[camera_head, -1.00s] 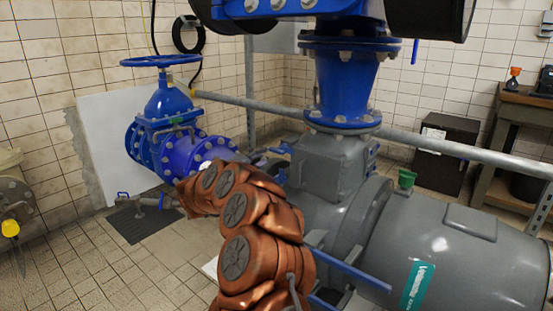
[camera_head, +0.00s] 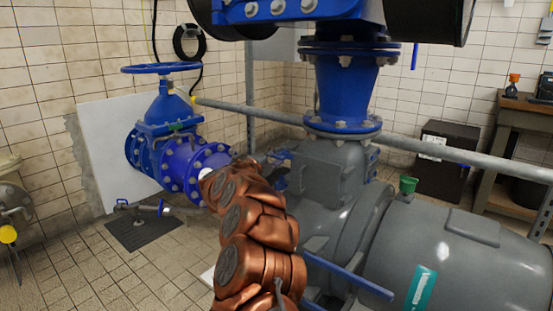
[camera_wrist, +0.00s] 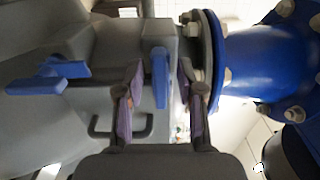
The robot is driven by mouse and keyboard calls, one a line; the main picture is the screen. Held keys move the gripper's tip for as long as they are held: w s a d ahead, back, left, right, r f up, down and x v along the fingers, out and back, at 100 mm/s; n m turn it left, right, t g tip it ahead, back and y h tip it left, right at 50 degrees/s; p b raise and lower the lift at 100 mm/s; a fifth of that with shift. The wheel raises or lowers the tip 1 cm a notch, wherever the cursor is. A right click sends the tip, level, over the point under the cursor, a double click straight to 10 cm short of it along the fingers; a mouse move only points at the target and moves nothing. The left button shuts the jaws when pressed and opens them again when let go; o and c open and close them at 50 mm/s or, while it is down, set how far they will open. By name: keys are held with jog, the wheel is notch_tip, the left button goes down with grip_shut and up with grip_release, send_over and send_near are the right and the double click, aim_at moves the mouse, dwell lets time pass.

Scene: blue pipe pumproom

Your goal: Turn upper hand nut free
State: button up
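In the wrist view, a blue hand nut (camera_wrist: 160,78) with a flat upright bar stands on the grey pump housing (camera_wrist: 100,45). It is the one nearer the blue flange. My gripper (camera_wrist: 160,72) is open, with one dark finger on each side of this nut and a visible gap on both sides. A second blue hand nut (camera_wrist: 48,78) sits farther left, outside the fingers. In the head view, blue handle parts (camera_head: 281,155) show at the housing's left side beyond my copper-coloured arm. My arm largely hides the gripper there.
A blue flanged pipe (camera_wrist: 262,65) lies close to the right finger in the wrist view. In the head view, a blue valve (camera_head: 168,115) stands left, a vertical blue pipe (camera_head: 345,90) rises above the housing, and a blue bar (camera_head: 350,276) crosses near my arm.

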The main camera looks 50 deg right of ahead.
grip_shut()
